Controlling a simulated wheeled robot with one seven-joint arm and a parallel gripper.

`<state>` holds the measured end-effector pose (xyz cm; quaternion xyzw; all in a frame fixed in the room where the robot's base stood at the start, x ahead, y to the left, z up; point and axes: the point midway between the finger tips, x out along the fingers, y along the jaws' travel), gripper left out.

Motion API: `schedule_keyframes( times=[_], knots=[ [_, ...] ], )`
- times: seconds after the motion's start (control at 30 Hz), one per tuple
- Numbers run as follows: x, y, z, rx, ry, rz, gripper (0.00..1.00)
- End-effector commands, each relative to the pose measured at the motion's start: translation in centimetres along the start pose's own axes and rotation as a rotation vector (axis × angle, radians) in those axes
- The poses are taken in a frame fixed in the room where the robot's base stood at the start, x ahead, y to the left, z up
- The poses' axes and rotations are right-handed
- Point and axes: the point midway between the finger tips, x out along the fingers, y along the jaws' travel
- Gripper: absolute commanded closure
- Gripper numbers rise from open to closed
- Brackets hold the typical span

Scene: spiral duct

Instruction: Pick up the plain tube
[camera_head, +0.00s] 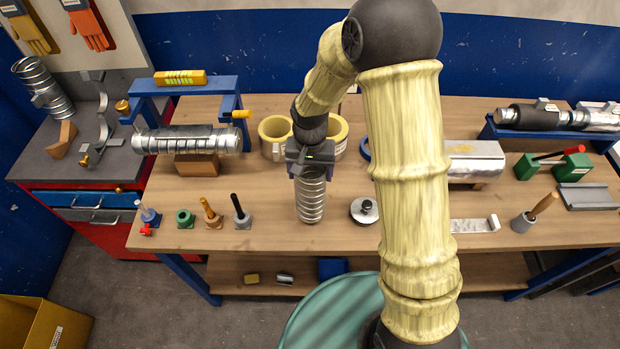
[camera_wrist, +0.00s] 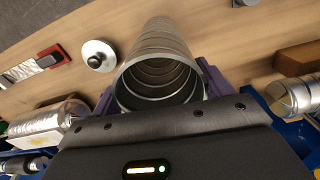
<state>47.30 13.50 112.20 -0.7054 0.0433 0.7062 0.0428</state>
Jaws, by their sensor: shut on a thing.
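A silver spiral-ribbed tube (camera_head: 311,200) with no fitting visible on it is held at its upper end by my gripper (camera_head: 310,168), over the middle of the bench. It hangs roughly upright. I cannot tell whether its lower end touches the bench top. In the wrist view my gripper (camera_wrist: 159,88) has one purple-grey finger on each side of the tube (camera_wrist: 158,50), shut on it. I look into its open, hollow end there.
The bench (camera_head: 265,235) carries yellow rings (camera_head: 272,130) behind the tube and a round metal cap (camera_head: 364,209) to its right. Left are a horizontal duct (camera_head: 185,139) at a blue stand and several small upright tools. A green holder (camera_head: 553,165) stands right.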

Motion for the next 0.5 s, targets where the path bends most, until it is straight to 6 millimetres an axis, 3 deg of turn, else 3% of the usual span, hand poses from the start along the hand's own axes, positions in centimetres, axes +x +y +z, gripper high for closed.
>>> schedule_keyframes(
  times=[0.3,0.5],
  knots=[
    [-5.6,-0.1,-0.1,0.002,0.007,-0.003,0.69],
    [-7.4,0.0,-0.1,0.000,0.002,-0.001,0.69]
  ],
)
